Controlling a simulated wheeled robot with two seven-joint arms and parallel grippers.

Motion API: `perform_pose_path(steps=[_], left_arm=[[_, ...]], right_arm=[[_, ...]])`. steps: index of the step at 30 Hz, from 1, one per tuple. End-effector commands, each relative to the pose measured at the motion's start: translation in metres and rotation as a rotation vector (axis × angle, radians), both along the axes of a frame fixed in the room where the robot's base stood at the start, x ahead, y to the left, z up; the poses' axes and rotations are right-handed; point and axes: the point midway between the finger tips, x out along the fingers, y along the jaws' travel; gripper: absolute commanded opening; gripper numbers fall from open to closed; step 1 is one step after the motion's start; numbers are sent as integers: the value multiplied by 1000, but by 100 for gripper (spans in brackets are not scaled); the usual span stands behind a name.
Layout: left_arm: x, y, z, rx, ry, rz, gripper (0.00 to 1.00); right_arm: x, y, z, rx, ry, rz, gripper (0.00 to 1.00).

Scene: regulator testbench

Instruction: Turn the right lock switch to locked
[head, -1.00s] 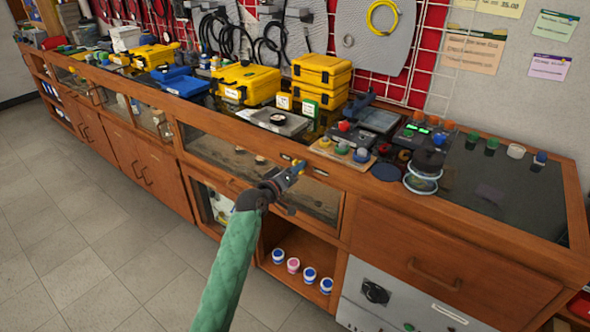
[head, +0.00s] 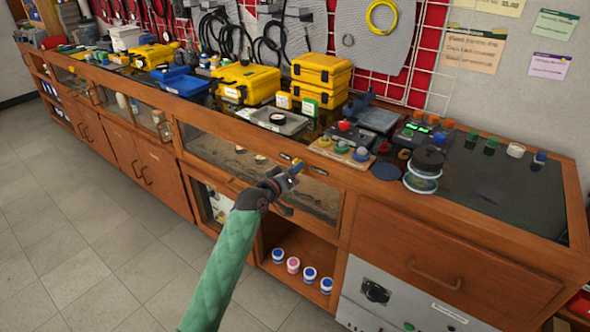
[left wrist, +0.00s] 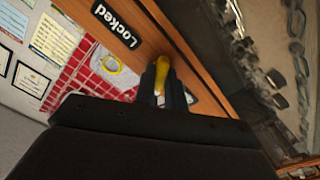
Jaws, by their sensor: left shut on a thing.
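My left gripper (head: 295,174) is at the wooden front rail of the counter, above the glass display front. In the left wrist view its two dark fingers (left wrist: 163,88) are shut on the yellow lock switch (left wrist: 162,70). A bit of the yellow switch (head: 298,164) shows past the fingertips in the head view. A black label reading "Locked" (left wrist: 117,25) is on the wood near the switch in the left wrist view. The fingers hide much of the switch, and I cannot tell its exact angle. My right gripper is not in view.
The countertop above holds a wooden board with colored knobs (head: 342,152), a black round stack (head: 425,170) and yellow cases (head: 248,83). An open shelf below holds several small jars (head: 293,265). The floor in front (head: 110,240) is clear.

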Motion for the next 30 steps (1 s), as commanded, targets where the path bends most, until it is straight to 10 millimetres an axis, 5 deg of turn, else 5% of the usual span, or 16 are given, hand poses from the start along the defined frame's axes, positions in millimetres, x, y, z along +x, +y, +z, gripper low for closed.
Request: perform_pose_path(steps=[11, 30], left_arm=[[1, 1, 1, 286, -206, 0, 0], [0, 1, 2, 774, -563, 0, 0]], right_arm=[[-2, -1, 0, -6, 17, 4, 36], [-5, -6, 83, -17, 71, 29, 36]])
